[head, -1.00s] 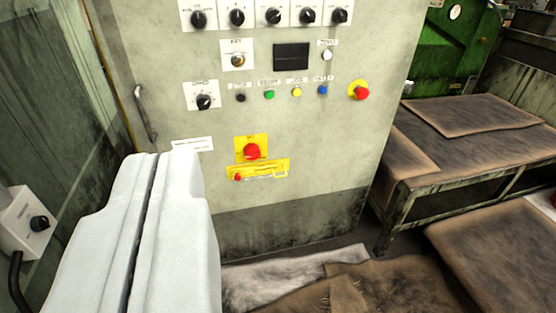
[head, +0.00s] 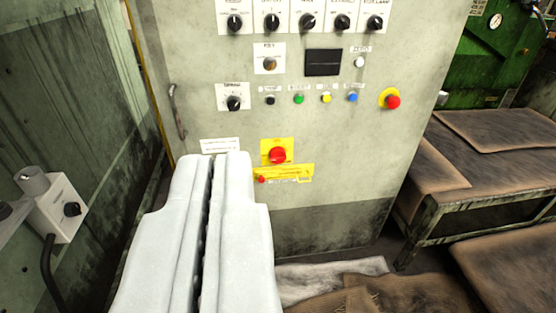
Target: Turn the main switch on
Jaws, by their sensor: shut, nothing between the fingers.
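A red rotary knob (head: 277,155) sits on a yellow plate (head: 289,146) low on the grey control cabinet. It looks like a main switch, but its label is not readable and its on or off position cannot be told. Below it is a yellow bracket (head: 296,172) with a small red piece (head: 261,179). My gripper (head: 213,157) is white, shut and empty, with only a thin dark seam between its fingers.
Above are selector knobs (head: 308,22), a dark display (head: 323,62), coloured buttons (head: 299,99) and a red emergency button (head: 393,101). A metal handle (head: 178,111) is on the cabinet's left. A switch box (head: 62,208) is at left; a stained bench (head: 490,137) is at right.

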